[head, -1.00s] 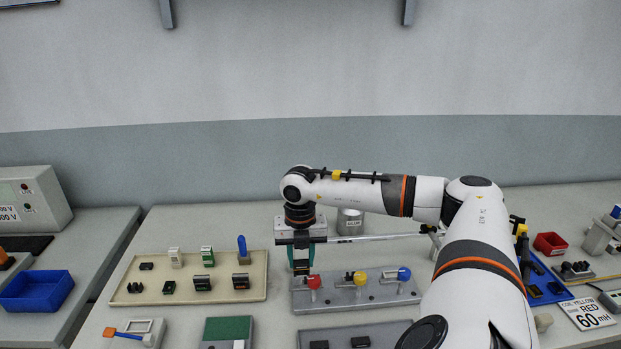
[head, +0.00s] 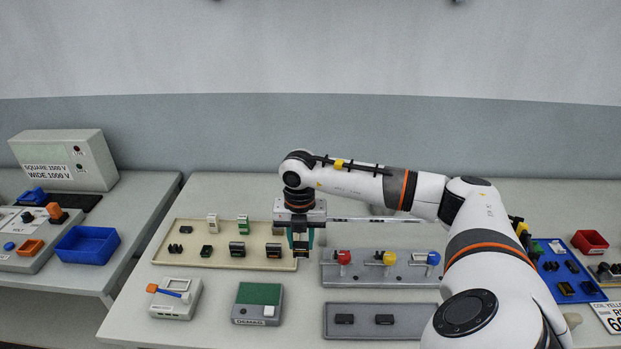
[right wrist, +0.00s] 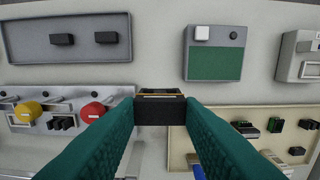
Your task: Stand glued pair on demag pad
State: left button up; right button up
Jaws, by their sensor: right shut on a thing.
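My right gripper (head: 300,246) is shut on a small black block pair (right wrist: 160,109), which has a thin yellowish line across it in the right wrist view. I take it to be the glued pair. It hangs above the bench by the right end of the beige tray; in the head view it is mostly hidden by the fingers. The demag unit (head: 242,315) is a grey box lettered DEMAG with a green pad (head: 258,294) on top. The pad is bare, nearer and to the left of the gripper. It also shows in the right wrist view (right wrist: 215,66). My left gripper is not in view.
The beige tray (head: 190,262) holds several small parts. A grey plate (head: 345,277) with red, yellow and blue knobs stands right of the gripper. A grey tray (head: 365,332) with two black blocks lies nearer. A device with an orange-ended handle (head: 172,310) stands left of the demag unit.

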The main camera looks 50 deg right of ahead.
jog(key=shift+w+a+p, duration=0.55)
jog(key=shift+w+a, duration=2.65)
jog(key=shift+a, duration=1.65)
jog(key=shift+f+b, duration=4.2)
jog(key=shift+f, duration=1.65)
jog(key=o, duration=1.1)
jog(key=shift+c, duration=0.2)
jog(key=shift+r, duration=0.1)
